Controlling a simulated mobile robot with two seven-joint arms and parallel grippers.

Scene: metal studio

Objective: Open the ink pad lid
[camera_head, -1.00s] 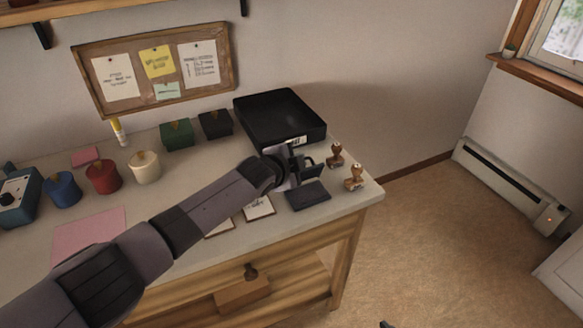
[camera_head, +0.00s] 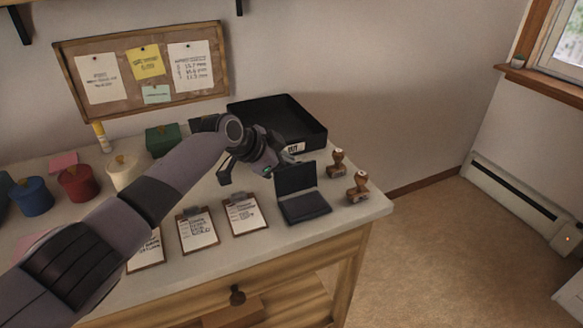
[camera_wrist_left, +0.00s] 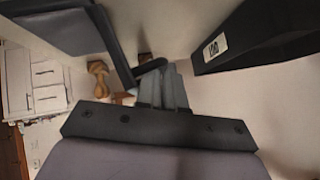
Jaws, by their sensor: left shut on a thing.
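The dark ink pad (camera_head: 305,207) lies near the right end of the desk. Its lid (camera_head: 295,178) stands raised at the back edge, about upright. My left gripper (camera_head: 288,160) is behind the lid, at its upper edge, and is shut on it. In the left wrist view the fingers (camera_wrist_left: 165,85) meet the dark lid (camera_wrist_left: 112,45), and the pad base (camera_wrist_left: 50,30) shows at upper left. The exact contact is partly hidden. My right gripper is not in view.
Two wooden stamps (camera_head: 357,187) stand just right of the pad. A black tray (camera_head: 310,128) is behind the gripper. Several clipboards (camera_head: 245,215) lie to the left. Colored pots (camera_head: 77,184) stand farther left. The desk's right edge is close to the stamps.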

